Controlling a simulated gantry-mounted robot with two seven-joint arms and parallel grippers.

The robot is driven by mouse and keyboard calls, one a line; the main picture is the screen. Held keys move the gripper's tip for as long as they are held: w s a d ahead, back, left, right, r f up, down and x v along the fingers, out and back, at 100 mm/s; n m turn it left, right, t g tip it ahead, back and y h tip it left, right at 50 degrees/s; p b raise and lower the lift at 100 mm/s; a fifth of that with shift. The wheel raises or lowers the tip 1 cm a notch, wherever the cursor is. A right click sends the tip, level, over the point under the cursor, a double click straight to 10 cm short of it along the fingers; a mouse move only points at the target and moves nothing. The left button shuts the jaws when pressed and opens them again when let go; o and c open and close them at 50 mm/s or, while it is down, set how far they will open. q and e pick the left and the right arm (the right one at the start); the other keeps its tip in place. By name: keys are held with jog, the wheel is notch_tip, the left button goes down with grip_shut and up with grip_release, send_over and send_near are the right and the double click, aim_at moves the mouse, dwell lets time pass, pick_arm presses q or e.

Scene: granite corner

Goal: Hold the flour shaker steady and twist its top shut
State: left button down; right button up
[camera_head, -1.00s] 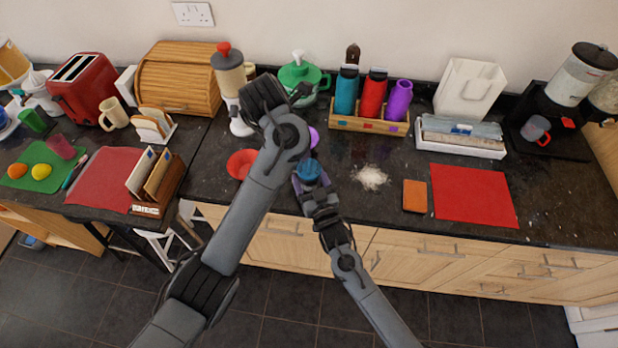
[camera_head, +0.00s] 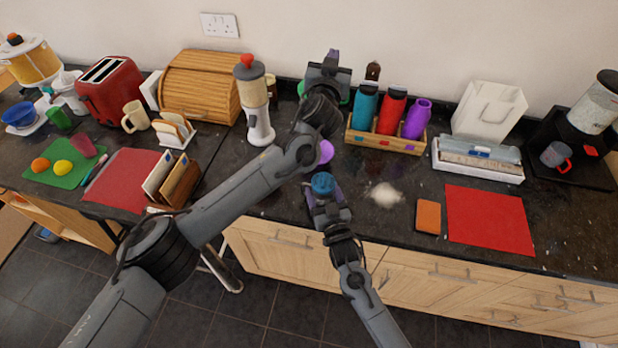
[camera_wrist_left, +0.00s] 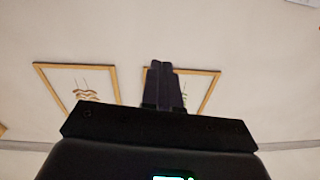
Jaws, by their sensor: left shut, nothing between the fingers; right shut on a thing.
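The flour shaker (camera_head: 323,183) shows as a small round blue top near the front edge of the counter. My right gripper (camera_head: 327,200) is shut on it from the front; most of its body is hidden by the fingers. My left gripper (camera_head: 333,56) is raised well above and behind the shaker, apart from it, pointing up and away. In the left wrist view its two fingers (camera_wrist_left: 165,84) are pressed together and empty, with wall and picture frames beyond. Whether the top is fully seated cannot be told.
Spilled white flour (camera_head: 385,195) lies right of the shaker, then an orange block (camera_head: 428,217) and a red mat (camera_head: 489,220). A purple round thing (camera_head: 325,152) sits just behind it. A wooden bottle rack (camera_head: 386,143) stands behind. A grinder (camera_head: 256,105) stands left of my left gripper.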

pick_arm(q)
jog(key=d+f+m+g+h, duration=0.1)
jog(key=d+f+m+h, duration=0.15)
jog(key=m+h, duration=0.55)
jog(key=m+g+h, duration=0.2)
jog(key=m+g, duration=1.7)
jog(key=m, duration=0.8)
send_near(321, 185)
jog(key=f, duration=0.1)
jog(key=d+f, duration=0.1)
jog(key=f, duration=0.1)
jog(key=shift+d+f, duration=0.35)
jog(key=shift+d, duration=0.05)
jog(key=shift+s+d+r, duration=0.1)
jog(key=shift+s+d, duration=0.05)
jog(key=shift+d, duration=0.9)
jog(key=shift+s+d, duration=0.1)
jog(key=shift+d, duration=0.65)
